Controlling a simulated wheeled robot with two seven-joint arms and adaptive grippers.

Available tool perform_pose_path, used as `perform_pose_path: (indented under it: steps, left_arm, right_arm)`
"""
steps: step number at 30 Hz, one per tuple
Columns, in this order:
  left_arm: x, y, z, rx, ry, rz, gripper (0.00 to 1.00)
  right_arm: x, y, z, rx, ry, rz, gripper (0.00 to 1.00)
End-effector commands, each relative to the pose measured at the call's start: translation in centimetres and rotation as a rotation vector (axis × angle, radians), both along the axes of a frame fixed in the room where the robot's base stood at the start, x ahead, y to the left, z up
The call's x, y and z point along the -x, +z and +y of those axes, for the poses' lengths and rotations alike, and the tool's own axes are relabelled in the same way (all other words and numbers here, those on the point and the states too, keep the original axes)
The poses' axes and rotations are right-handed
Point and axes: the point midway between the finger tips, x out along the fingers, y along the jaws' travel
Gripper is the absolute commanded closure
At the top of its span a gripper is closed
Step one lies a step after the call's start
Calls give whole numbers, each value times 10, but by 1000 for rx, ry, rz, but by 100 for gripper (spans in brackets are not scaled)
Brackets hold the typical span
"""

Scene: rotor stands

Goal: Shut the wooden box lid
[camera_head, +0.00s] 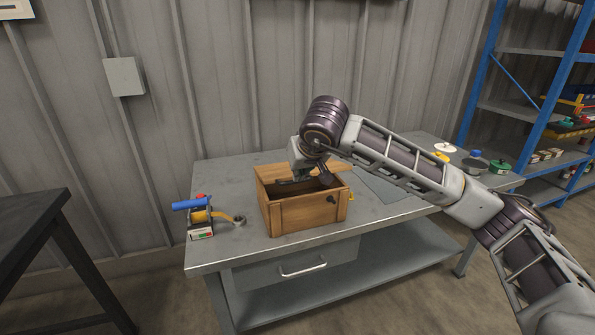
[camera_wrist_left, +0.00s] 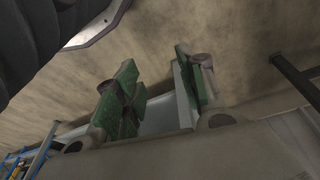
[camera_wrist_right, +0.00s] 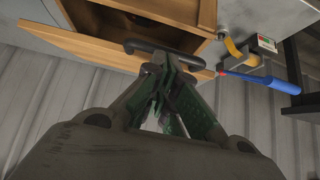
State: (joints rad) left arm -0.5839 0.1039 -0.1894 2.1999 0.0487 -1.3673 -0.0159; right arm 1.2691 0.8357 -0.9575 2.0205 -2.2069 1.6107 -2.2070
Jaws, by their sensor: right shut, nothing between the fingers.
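The wooden box (camera_head: 303,214) stands on the grey workbench with its top open and its dark inside showing. Its lid (camera_wrist_right: 90,49) is raised at the far side of the box, with a dark handle (camera_wrist_right: 165,46) on it, in the right wrist view. My left gripper (camera_wrist_left: 160,85) is open and empty in the left wrist view, away from the box. It is outside the head view.
A blue-handled tool (camera_head: 200,215) with a tape roll stands left of the box on the workbench (camera_head: 225,178). A blue shelf (camera_head: 510,110) stands at right, a dark table (camera_head: 35,230) at left.

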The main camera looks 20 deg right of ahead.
Motion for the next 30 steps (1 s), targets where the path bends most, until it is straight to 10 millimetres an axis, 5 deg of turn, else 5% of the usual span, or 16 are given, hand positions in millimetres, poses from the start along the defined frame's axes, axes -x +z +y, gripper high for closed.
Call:
perform_pose_path:
  steps: [19,30]
  left_arm:
    - [-3,30,-9,47,-8,-83,60]
    - [-6,8,-20,99,-6,-137,60]
  right_arm:
    - [9,-34,-1,-2,1,-50,100]
    - [16,-61,0,-2,1,-49,100]
